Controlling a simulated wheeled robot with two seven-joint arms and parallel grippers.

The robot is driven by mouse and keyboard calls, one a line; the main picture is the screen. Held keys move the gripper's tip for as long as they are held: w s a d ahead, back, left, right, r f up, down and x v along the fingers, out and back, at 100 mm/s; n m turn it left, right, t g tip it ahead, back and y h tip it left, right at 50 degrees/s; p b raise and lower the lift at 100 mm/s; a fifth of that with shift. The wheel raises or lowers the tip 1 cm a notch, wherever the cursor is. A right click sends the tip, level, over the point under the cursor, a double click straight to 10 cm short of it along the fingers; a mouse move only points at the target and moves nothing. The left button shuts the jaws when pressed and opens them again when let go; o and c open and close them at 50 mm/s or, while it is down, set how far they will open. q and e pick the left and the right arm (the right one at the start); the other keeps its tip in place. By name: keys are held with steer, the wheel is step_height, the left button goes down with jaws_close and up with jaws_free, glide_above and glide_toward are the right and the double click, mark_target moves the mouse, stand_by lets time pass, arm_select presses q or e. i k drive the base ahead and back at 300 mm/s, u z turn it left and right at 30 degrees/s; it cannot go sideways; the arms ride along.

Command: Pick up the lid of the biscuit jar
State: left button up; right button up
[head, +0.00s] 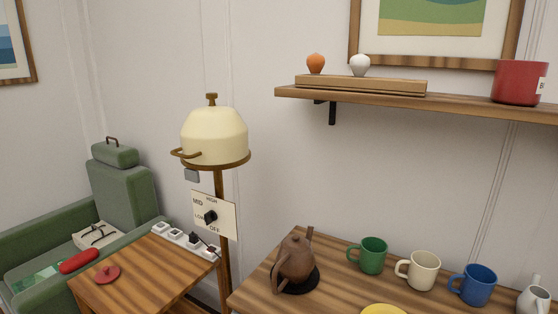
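A red jar (520,83) with a white label, partly cut off by the view of its side, stands on the wall shelf at the upper right. No lid shows on top of it, and its inside is hidden. A small flat red disc with a knob (107,273), which looks like a lid, lies on the small wooden side table (150,268) at the lower left. Neither of my grippers is in view.
A lamp with a cream shade (214,137) stands between the side table and the right table (335,285). A brown teapot (296,262), several mugs and a yellow dish (384,309) are on the right table. A power strip (184,239) lines the side table's back edge, beside a green armchair (125,194).

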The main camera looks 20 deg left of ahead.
mark_target(107, 274)
steer(key=z, duration=3.1)
steer(key=k, duration=2.7)
